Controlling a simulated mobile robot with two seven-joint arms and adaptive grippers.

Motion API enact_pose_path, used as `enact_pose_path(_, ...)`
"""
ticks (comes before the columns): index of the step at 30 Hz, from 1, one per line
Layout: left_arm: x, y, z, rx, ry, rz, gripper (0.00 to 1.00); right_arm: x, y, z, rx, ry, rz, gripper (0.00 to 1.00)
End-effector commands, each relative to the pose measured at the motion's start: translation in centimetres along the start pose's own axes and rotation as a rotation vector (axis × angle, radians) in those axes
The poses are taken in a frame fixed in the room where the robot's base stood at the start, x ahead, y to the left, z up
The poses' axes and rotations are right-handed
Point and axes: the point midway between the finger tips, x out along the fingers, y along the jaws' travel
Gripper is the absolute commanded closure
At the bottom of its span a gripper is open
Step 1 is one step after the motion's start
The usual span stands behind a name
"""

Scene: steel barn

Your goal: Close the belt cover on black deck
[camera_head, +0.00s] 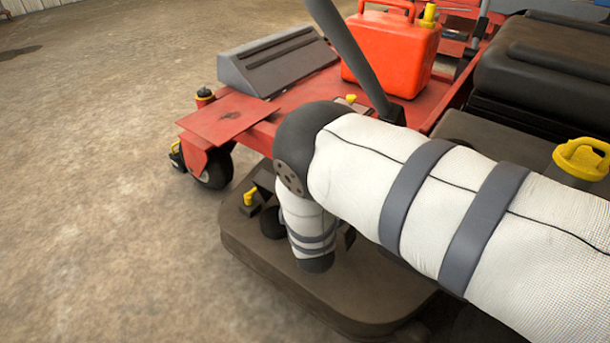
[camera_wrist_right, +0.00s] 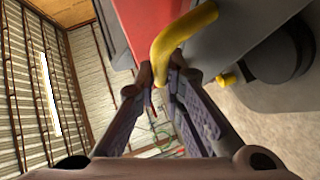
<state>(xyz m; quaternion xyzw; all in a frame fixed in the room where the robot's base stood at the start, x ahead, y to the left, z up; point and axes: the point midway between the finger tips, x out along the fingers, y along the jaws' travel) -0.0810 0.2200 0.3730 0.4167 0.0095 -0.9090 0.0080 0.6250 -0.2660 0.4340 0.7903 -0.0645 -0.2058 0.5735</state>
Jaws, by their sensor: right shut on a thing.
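The black deck (camera_head: 330,295) of the red mower sits low in the head view, under my right arm. My right gripper (camera_wrist_right: 160,78) is shut on a bent yellow handle (camera_wrist_right: 186,38) in the right wrist view. The handle rises beside a dark grey surface (camera_wrist_right: 235,45); I cannot tell whether this surface is the belt cover or the deck. In the head view my right forearm hides much of the deck, and the belt cover cannot be made out clearly. My left gripper is not in view.
A red fuel can (camera_head: 392,50) and a grey sloped box (camera_head: 275,60) stand on the red mower frame (camera_head: 215,115). A small yellow knob (camera_head: 250,197) stands at the deck's left edge. A black seat (camera_head: 550,60) is at the right.

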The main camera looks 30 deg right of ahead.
Motion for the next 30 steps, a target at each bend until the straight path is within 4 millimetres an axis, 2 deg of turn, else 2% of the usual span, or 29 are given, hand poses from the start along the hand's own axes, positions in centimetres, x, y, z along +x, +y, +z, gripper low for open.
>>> enact_pose_path(1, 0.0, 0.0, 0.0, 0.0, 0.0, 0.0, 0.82, -0.4, -0.8, -0.1, -0.001, -0.002, -0.01, 1.0)
enact_pose_path(9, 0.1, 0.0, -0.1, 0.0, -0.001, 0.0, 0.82, -1.2, -2.3, -0.9, -0.001, -0.005, -0.011, 1.0)
enact_pose_path(27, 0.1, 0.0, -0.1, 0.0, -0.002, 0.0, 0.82, -1.5, -2.9, -1.0, -0.001, -0.009, -0.012, 1.0)
enact_pose_path(28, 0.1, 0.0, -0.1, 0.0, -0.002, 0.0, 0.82, -1.5, -2.9, -1.0, -0.001, -0.009, -0.012, 0.86)
enact_pose_path(29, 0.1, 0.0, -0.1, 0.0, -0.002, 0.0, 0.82, -1.5, -2.9, -1.0, -0.001, -0.009, -0.012, 0.82)
enact_pose_path(30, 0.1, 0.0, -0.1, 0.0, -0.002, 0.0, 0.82, -1.4, -2.8, -1.0, -0.001, -0.009, -0.011, 0.82)
